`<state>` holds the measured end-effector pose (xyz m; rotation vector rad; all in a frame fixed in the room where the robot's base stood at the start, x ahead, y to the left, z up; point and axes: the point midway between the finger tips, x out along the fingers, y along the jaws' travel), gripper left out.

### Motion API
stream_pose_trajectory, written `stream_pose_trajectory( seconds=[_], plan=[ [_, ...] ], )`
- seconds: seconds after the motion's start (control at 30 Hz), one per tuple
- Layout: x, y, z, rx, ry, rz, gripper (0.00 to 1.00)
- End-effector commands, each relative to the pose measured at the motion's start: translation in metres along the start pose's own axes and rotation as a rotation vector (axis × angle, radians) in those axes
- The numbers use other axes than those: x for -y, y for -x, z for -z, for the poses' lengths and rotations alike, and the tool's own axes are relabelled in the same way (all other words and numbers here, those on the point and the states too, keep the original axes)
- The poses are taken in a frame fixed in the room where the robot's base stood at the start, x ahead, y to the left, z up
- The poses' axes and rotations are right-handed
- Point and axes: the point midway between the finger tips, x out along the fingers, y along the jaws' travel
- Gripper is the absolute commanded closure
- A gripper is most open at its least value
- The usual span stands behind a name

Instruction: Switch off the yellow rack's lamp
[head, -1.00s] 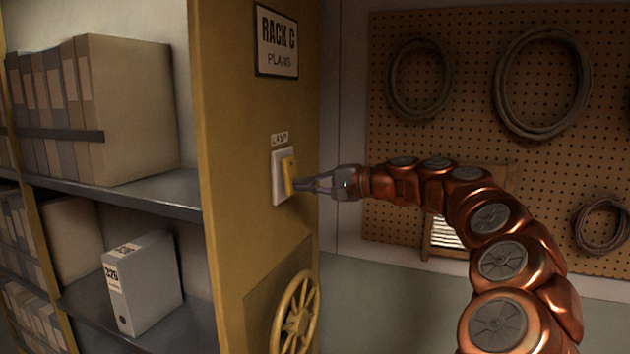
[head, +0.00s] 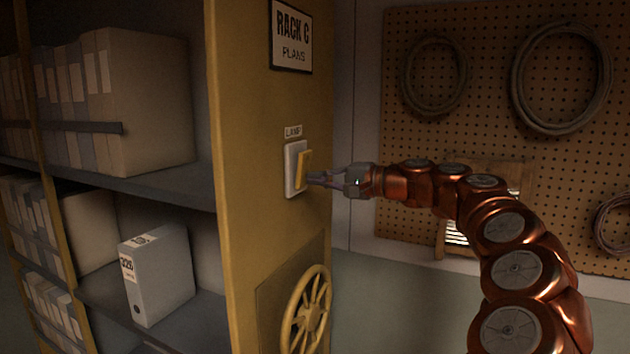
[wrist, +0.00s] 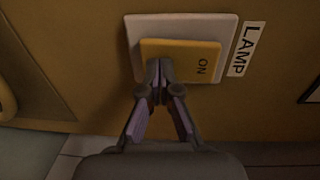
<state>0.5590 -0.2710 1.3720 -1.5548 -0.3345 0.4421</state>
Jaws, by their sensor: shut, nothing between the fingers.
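The yellow rack (head: 243,150) has a lamp switch on its end panel: a white plate with a yellow rocker (head: 303,168) under a LAMP label (head: 293,132). In the head view the rocker's upper end stands out from the plate. In the wrist view the rocker (wrist: 185,62) shows the word ON at the end nearest the label. My gripper (head: 310,179) is shut and empty, its tips at the rocker's lower end. In the wrist view the gripper tips (wrist: 160,68) overlap the rocker; they look touching or very close. The shelves inside the rack look dim.
A yellow handwheel (head: 306,312) sticks out of the panel below the switch. A RACK C sign (head: 292,37) hangs above. Box files (head: 158,275) stand on the shelves at left. A pegboard (head: 480,120) with coiled cables is on the back wall.

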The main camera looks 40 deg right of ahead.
Motion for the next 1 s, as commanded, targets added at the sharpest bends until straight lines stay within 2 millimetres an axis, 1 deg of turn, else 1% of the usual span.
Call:
stream_pose_trajectory(
  seconds=[0.2,0.5,0.6,0.8,1.0],
  plan=[
    [-0.009,0.025,0.005,-0.003,0.001,0.003,1.00],
    [-0.021,0.083,0.004,-0.002,0.003,0.004,1.00],
    [-0.024,0.098,0.004,-0.002,0.002,0.002,1.00],
    [-0.027,0.117,0.003,0.002,0.002,0.001,1.00],
    [-0.028,0.122,0.003,0.001,0.001,0.001,1.00]
  ],
)
